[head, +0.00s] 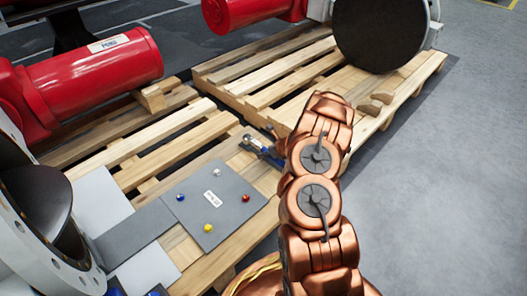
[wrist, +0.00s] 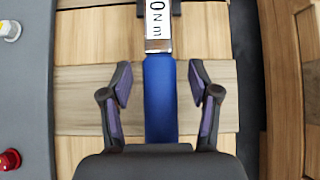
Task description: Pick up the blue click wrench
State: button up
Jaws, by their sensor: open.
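The blue click wrench (wrist: 160,95) lies on the wooden pallet in the wrist view. Its blue handle runs up the picture to a silver part with a label reading "0 N m". My gripper (wrist: 161,88) is open, with one dark finger on each side of the blue handle and a gap on both sides. In the head view the wrench (head: 262,148) lies on the pallet beside the grey plate, just left of my copper-coloured arm. My arm hides part of it there, and the gripper fingers are not clear in that view.
A grey plate (head: 222,220) with red, yellow, blue and white knobs lies left of the wrench. Red valve actuators (head: 95,75) stand on the pallets at the back left. A large black disc (head: 380,35) is at the back right. Bare grey floor (head: 460,190) lies to the right.

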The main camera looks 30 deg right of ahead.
jog(key=shift+c, duration=0.3)
grip_shut()
jog(key=shift+r, duration=0.15)
